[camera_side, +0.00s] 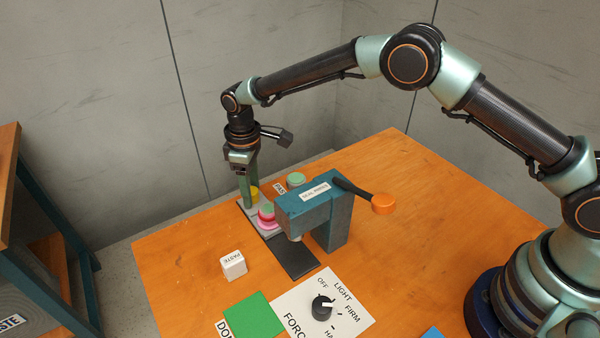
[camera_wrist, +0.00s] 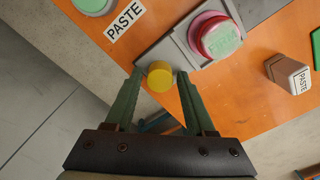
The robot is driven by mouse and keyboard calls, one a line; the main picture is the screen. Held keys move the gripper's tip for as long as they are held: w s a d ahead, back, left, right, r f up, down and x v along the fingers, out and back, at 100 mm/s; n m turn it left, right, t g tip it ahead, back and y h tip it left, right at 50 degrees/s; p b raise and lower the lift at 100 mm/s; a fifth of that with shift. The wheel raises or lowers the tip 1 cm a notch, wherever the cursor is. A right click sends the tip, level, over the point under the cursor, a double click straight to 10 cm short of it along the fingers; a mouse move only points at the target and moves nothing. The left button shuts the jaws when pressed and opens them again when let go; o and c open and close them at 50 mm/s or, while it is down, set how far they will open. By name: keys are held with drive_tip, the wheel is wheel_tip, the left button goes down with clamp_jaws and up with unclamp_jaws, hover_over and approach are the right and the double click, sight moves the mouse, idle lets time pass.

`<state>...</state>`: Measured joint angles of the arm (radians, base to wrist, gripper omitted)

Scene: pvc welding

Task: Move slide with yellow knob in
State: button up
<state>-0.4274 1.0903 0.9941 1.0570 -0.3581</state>
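The yellow knob (camera_wrist: 160,77) stands at the end of a grey slide (camera_wrist: 178,50). It also shows in the side view (camera_side: 254,191), partly hidden by my gripper. My gripper (camera_wrist: 160,73) points down with its green fingers apart, one on each side of the knob. Small gaps seem to show between fingers and knob, so it looks open and not closed on it. In the side view my gripper (camera_side: 248,205) is at the slide's far end. A pink round piece with a green, lettered top (camera_wrist: 217,37) sits on the slide, between the knob and the teal seal press (camera_side: 310,205).
The press has an orange-ended lever (camera_side: 383,204) and a dark base plate (camera_side: 292,262). A white PASTE block (camera_side: 233,264), a green pad (camera_side: 252,317) and a force dial (camera_side: 322,306) are nearer the front. A pale green disc (camera_side: 296,180) lies behind the slide.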

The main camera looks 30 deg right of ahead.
clamp_jaws()
idle(1.2)
